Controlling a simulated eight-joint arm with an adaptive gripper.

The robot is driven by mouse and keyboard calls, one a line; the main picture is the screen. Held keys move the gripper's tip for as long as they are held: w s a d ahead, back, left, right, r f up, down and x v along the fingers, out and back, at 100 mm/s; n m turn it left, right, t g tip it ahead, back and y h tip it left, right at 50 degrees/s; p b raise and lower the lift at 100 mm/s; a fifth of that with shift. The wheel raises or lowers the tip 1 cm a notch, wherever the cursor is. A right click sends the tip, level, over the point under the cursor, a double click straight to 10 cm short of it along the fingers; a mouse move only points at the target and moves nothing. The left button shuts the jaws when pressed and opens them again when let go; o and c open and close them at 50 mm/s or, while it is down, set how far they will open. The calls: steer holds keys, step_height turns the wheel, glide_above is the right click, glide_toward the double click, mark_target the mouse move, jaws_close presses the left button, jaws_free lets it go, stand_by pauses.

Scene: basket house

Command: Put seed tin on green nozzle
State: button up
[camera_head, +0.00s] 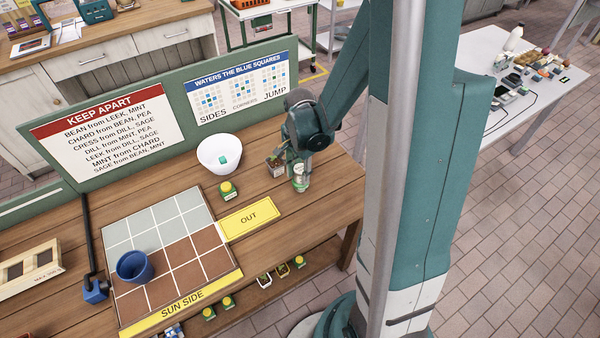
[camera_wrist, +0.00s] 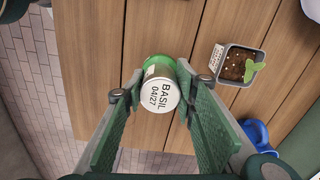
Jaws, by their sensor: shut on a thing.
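My gripper (camera_head: 299,167) is over the right part of the wooden bench, shut on a small seed tin (camera_head: 300,183). In the wrist view the tin (camera_wrist: 160,95) sits between my two fingertips (camera_wrist: 161,92). It shows a white end reading "BASIL 04/27" and a green part behind it. I cannot tell whether the tin touches the bench. I cannot make out a green nozzle for certain; a blue nozzle-like piece (camera_head: 96,291) is at the end of a black rod at the left.
A potted seedling (camera_head: 277,166) stands close beside my gripper. A white bowl (camera_head: 219,153) holds a small green piece. A green-yellow tin (camera_head: 228,190), yellow OUT plate (camera_head: 249,220), tiled grid (camera_head: 160,218) and blue pot (camera_head: 134,266) lie leftward. A sign board (camera_head: 105,135) stands behind.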

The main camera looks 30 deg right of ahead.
mark_target(300, 169)
steer(key=o, duration=0.9)
steer(key=shift+r+p, duration=0.95)
steer(key=shift+r, duration=5.15)
steer(key=shift+r, duration=0.1)
